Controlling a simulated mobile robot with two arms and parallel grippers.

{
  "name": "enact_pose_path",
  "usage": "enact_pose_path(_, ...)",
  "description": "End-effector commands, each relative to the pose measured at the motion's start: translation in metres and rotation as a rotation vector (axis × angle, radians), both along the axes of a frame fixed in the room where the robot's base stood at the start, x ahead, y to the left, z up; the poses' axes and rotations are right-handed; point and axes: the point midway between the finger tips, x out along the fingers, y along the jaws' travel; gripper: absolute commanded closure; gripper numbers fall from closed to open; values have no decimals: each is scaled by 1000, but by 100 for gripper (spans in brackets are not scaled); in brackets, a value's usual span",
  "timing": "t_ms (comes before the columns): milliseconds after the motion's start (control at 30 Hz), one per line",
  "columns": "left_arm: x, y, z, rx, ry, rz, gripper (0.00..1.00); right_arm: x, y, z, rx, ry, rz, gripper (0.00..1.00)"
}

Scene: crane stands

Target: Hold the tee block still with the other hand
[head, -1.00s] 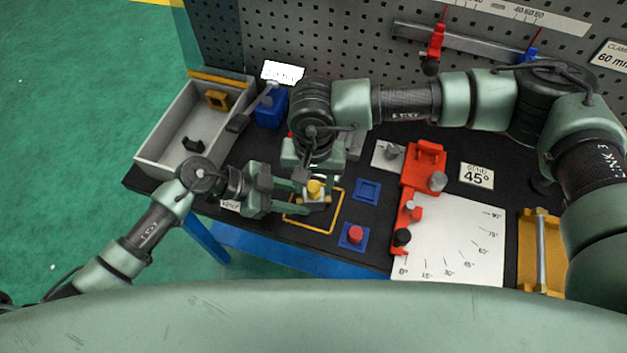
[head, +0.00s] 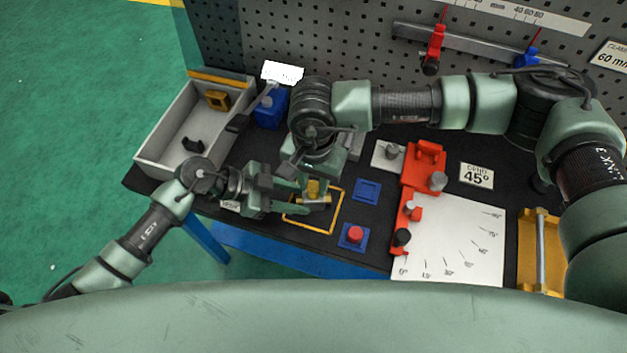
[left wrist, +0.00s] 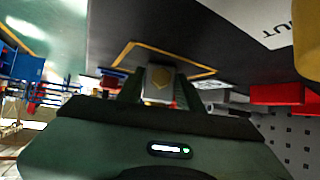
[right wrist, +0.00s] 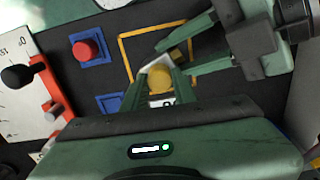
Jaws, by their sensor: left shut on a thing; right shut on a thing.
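The tee block is a small grey block (right wrist: 150,62) with a round yellow part (right wrist: 160,79) on top. It stands inside a yellow square outline (head: 342,205) on the black bench. My left gripper (head: 306,205) comes in from the left, low down, and is shut on the block; in the left wrist view the grey block (left wrist: 158,72) with a yellow face is between its fingers. My right gripper (right wrist: 163,82) comes from above and is shut on the yellow part. The fingers hide much of the block in the head view.
Right of the outline are a blue square pad (head: 367,190) and a red button on a blue base (head: 354,235). Further right are a red fixture (head: 422,165) and a white angle plate (head: 455,240). A grey tray (head: 165,130) and blue container (head: 271,108) stand left.

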Motion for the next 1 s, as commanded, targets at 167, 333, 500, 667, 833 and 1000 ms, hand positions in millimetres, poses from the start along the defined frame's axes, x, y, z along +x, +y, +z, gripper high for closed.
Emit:
enact_pose_path(167,0,0,0,-1,0,0,100,0,0,0,0,1,-144,100)
enact_pose_path(333,0,0,0,-1,0,0,100,0,0,0,0,0,-148,100)
enact_pose_path(500,0,0,0,-1,0,0,100,0,0,0,-1,1,-200,100)
enact_pose_path(667,0,0,0,-1,0,0,100,0,0,0,-1,0,-267,47)
enact_pose_path(833,0,0,0,-1,0,0,100,0,0,0,-1,0,-266,47)
enact_pose_path(1000,0,0,0,-1,0,0,100,0,0,0,-1,0,-265,47)
